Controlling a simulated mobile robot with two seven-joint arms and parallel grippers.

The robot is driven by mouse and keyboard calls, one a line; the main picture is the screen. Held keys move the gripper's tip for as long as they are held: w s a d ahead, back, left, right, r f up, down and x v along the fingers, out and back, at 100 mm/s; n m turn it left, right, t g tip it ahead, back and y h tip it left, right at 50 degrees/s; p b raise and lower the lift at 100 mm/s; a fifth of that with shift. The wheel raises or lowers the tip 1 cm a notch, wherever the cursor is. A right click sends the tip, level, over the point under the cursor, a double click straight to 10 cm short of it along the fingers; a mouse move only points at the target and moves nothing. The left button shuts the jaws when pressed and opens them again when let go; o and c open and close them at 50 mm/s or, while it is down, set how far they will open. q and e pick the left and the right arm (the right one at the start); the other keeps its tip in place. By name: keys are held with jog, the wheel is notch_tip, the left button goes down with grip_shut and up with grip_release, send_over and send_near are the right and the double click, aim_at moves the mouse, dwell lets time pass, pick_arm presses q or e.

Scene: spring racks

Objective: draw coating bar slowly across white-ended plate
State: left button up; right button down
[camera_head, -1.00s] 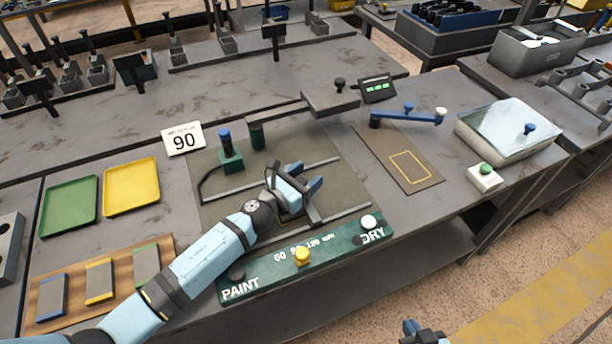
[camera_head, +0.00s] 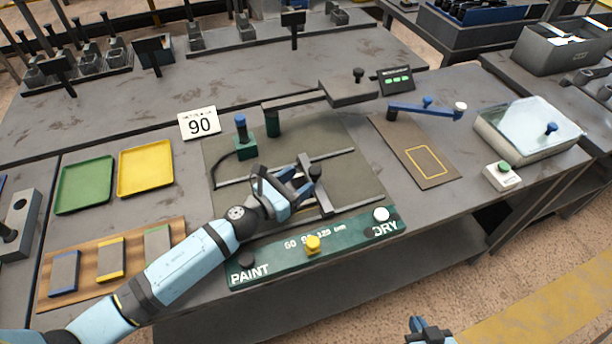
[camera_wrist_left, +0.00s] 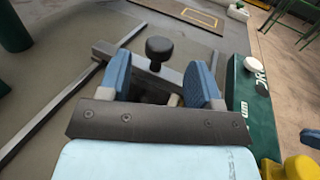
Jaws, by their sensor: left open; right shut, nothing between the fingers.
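The coating bar, a grey bar with a black knob (camera_head: 316,173), lies across the rails of the green-edged coater bed (camera_head: 355,160). My left gripper (camera_head: 300,183) is open, just left of the knob in the head view. In the left wrist view its blue fingers (camera_wrist_left: 160,82) are spread, with the bar (camera_wrist_left: 172,75) and its upright knob (camera_wrist_left: 160,48) just beyond and between them. I cannot tell whether they touch the bar. I cannot make out a white-ended plate; the gripper and bar hide part of the bed. My right gripper (camera_head: 418,326) is shut and empty at the bottom edge.
Plates with blue, yellow and green ends lie on a wooden board (camera_head: 130,287). Green (camera_head: 86,186) and yellow (camera_head: 146,171) trays sit behind it.

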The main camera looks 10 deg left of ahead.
pick_arm(q)
jog(key=shift+b+v, duration=0.45)
jog(key=shift+v, duration=2.15)
jog(key=shift+s+a, duration=0.3)
jog(key=shift+s, duration=0.1)
pick_arm(e)
jog(key=shift+f, duration=0.55)
